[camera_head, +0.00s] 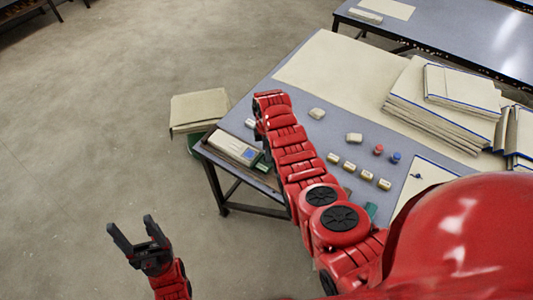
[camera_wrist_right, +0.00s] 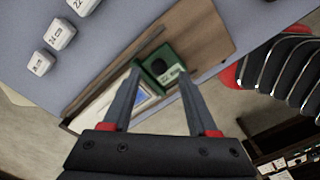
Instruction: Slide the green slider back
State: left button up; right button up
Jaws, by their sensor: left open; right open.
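In the head view the green slider (camera_head: 263,163) shows at the table's left corner, partly behind my right arm. My right gripper (camera_wrist_right: 160,73) is open, with its fingertips on either side of the slider's near part; I cannot tell whether they touch it. The right gripper is hidden in the head view. My left gripper (camera_head: 129,224) is open and empty over the floor, away from the table.
A white device with a blue screen (camera_head: 235,148) sits beside the slider. Several small labelled blocks (camera_head: 349,167), a red knob (camera_head: 378,149) and a blue knob (camera_head: 396,157) stand on the grey table (camera_head: 300,72). A box (camera_head: 199,107) stands left of the table.

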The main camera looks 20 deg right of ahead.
aim_at(263, 162)
jog(key=shift+w+f+b, duration=0.1)
jog(key=shift+f+b, duration=0.25)
jog(key=shift+f, duration=1.1)
grip_shut()
dwell(0.6)
